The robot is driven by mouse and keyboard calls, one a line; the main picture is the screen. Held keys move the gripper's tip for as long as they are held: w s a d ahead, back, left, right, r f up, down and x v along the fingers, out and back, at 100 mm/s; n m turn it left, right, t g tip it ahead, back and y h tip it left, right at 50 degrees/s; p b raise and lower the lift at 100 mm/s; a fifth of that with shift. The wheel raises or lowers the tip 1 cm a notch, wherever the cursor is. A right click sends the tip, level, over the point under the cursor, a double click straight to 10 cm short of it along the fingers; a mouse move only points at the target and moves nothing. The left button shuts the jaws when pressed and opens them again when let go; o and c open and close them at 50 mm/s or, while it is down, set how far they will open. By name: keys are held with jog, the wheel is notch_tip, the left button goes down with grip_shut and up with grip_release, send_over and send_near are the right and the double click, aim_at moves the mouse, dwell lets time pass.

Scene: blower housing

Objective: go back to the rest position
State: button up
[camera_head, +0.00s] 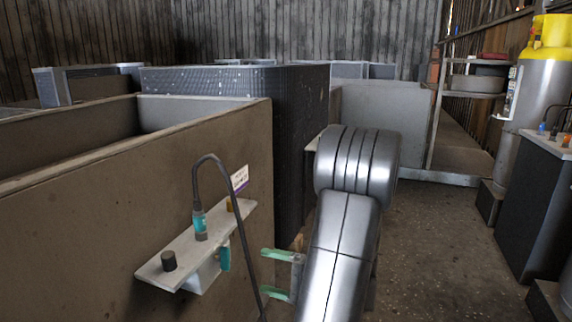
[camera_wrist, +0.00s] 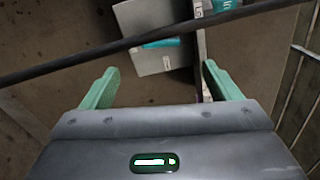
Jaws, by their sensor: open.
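My gripper (camera_head: 270,272) shows in the head view at the lower middle, with two green fingers spread apart and nothing between them. In the wrist view my gripper (camera_wrist: 158,88) also shows open, its green fingers wide apart. A shelf bracket (camera_head: 190,255) on the brown housing wall stands to the left of my gripper, apart from it. On it are a teal connector (camera_head: 200,222) with a black cable (camera_head: 228,185) and a dark knob (camera_head: 169,260). The cable also crosses the wrist view (camera_wrist: 120,45) in front of a grey box (camera_wrist: 150,58) with a teal part.
The brown housing wall (camera_head: 90,225) fills the left. A dark ribbed block (camera_head: 300,130) stands behind my arm. At right are a dark cabinet (camera_head: 540,205) and a silver cylinder (camera_head: 538,95) with a yellow top. The floor (camera_head: 440,240) between is clear.

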aim_at(229, 259)
jog(key=b+x, duration=0.3)
jog(key=x, duration=0.8)
jog(key=shift+a+f, duration=0.15)
jog(key=shift+a, duration=0.15)
jog(key=shift+r+m+p, duration=0.3)
jog(key=shift+r+p, duration=0.1)
jog(key=shift+p, duration=0.35)
jog(key=m+p, duration=0.3)
jog(key=p, duration=0.2)
jog(key=shift+d, duration=0.1)
jog(key=m+p, duration=0.4)
jog(key=p, duration=0.2)
jog(key=shift+w, duration=0.1)
jog(key=m+p, duration=0.5)
jog(key=p, duration=0.2)
jog(key=shift+r+m+p, duration=0.1)
jog(key=shift+m+p, duration=0.2)
jog(key=shift+w+m+p, duration=0.1)
jog(key=shift+m+p, duration=0.8)
jog(key=shift+p, duration=0.2)
jog(key=shift+m+p, duration=0.45)
jog(key=shift+m, duration=0.05)
jog(key=shift+f, duration=0.25)
